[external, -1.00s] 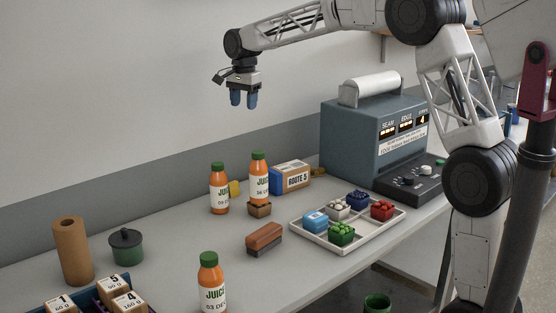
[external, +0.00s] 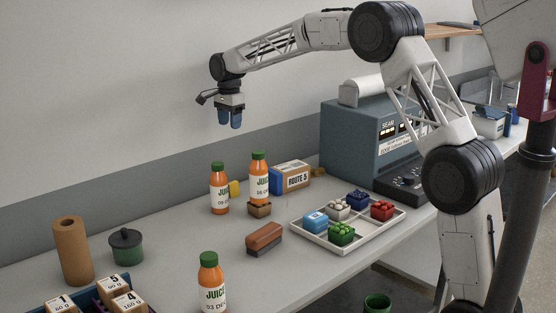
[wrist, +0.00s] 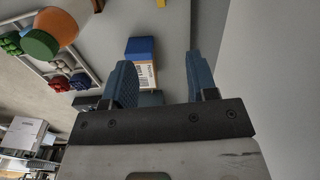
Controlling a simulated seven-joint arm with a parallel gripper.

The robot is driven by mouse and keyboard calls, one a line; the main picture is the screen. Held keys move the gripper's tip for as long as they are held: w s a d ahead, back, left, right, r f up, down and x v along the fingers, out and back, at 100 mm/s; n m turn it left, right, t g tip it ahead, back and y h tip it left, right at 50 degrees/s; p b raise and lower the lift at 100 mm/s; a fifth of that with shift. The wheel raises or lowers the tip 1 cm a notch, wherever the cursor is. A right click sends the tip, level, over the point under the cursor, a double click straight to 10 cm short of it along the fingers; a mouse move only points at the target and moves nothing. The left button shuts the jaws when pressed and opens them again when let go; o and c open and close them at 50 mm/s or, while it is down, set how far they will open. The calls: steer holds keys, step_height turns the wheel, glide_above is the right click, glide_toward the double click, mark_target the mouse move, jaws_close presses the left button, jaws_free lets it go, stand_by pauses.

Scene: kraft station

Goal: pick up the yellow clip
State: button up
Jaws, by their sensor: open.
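A small yellow object, probably the yellow clip (external: 234,188), shows beside the left-hand back juice bottle (external: 219,190), which partly hides it. A bit of yellow also shows at the top edge of the wrist view (wrist: 161,3). My gripper (external: 230,124) points down, open and empty, in the air above the back of the table and the yellow object. In the wrist view its two blue fingers are apart (wrist: 161,72), with the blue-ended ROUTE 5 box (wrist: 147,74) visible between them, farther down.
Another juice bottle (external: 259,170) stands on a small brown block (external: 259,209) to the right. The ROUTE 5 box (external: 297,178) is farther right. A grey machine (external: 350,140) is behind.

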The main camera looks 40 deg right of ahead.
glide_above(233, 182)
step_height(233, 182, down, 16)
steer(key=shift+a+r, duration=0.15)
steer(key=shift+r, duration=0.1)
steer(key=shift+f, duration=1.25)
steer(key=shift+f, duration=2.65)
jaws_close()
